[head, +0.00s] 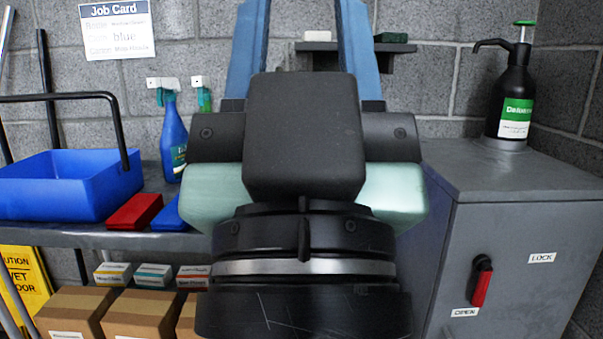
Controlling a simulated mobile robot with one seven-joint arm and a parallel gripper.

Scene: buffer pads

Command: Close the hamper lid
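My gripper (303,20) fills the middle of the head view, seen from behind. Its two blue fingers stand well apart and run up out of the top edge, so their tips are cut off. No hamper or hamper lid can be clearly made out. My gripper and wrist hide the centre of the scene.
A grey cabinet (530,225) with a red handle (481,285) stands right, carrying a black pump bottle (512,100). On the left shelf (60,236) are a blue tub (60,190), red block (134,211) and blue spray bottle (173,140). Cartons (140,315) sit below.

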